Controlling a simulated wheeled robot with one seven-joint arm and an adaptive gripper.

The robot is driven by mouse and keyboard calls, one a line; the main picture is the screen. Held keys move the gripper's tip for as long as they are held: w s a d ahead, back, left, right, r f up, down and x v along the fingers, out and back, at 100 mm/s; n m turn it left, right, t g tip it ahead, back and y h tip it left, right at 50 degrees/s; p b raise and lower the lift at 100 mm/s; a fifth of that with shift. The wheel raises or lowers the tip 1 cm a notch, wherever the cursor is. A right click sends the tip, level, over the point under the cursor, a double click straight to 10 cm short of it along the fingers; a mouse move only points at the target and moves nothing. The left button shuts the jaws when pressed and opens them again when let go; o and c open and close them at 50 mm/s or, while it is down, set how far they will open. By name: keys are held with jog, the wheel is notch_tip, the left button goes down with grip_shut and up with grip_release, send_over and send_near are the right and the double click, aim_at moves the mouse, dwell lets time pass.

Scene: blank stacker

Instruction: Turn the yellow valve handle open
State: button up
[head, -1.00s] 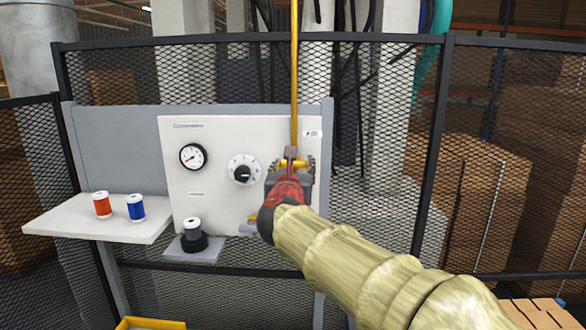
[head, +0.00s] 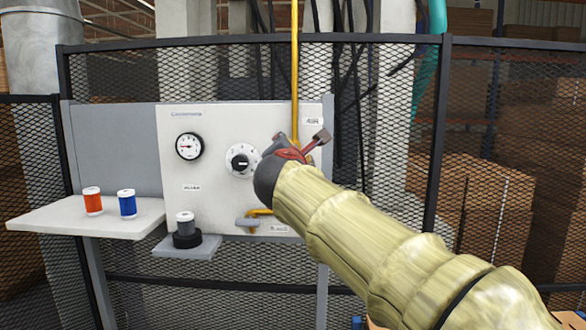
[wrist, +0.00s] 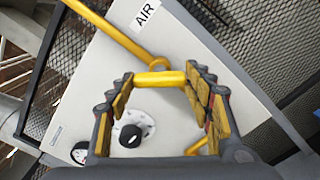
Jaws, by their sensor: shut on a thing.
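The yellow valve handle (wrist: 160,78) shows in the wrist view as a short bar lying between my two fingers, near the foot of a yellow pipe (wrist: 110,28) and below the AIR label (wrist: 145,14). My gripper (wrist: 163,92) is shut on it, a padded finger at each end of the bar. In the head view my gripper (head: 302,152) is tilted at the upper right of the white panel (head: 225,130), one finger sticking out to the upper right. My gripper hides the handle there.
The panel carries a gauge (head: 189,146), a dial (head: 242,160) and a lower yellow lever (head: 258,213). Mesh fencing surrounds the panel.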

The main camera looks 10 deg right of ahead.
jog(key=shift+f+m+b, duration=0.1)
jog(key=shift+m+b, duration=3.95)
jog(key=shift+m, duration=0.05)
jog(key=o, duration=1.2)
jog(key=shift+c, duration=0.2)
jog(key=v, duration=1.2)
